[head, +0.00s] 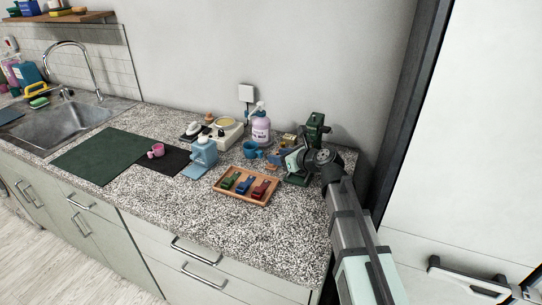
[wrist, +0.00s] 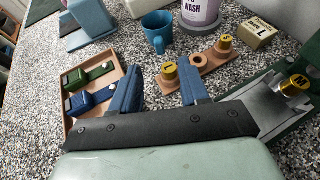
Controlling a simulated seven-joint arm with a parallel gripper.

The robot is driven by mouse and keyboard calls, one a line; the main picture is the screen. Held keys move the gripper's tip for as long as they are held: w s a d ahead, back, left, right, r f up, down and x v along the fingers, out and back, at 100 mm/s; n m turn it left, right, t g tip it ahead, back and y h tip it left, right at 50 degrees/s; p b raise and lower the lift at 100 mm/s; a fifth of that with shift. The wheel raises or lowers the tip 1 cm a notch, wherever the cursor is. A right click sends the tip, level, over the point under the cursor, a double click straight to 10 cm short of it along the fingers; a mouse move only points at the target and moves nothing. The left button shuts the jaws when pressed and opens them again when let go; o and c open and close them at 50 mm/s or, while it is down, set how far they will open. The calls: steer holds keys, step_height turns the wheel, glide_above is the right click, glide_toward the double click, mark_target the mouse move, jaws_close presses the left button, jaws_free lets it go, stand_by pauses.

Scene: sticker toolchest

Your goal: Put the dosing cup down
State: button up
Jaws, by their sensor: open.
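My gripper (wrist: 160,92) is open, with speckled counter showing between its two blue fingers and nothing held. In the head view its arm reaches over the right end of the counter. A blue cup with a handle (head: 251,149) stands upright on the counter near the pump bottle. It also shows in the wrist view (wrist: 158,28), beyond the fingertips and apart from them. A small pink cup (head: 156,151) lies on the dark mat farther left. I cannot tell which of the two cups is the dosing cup.
A wooden tray (head: 243,201) with coloured clips is left of my gripper. A wooden strip (wrist: 208,65) with brass pieces lies beyond the fingers. A green device (wrist: 262,100) is at right. The pump bottle (head: 261,130) stands behind the blue cup. The front counter is clear.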

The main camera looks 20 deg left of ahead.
steer(key=shift+v, duration=1.2)
steer(key=shift+a+r, duration=0.1)
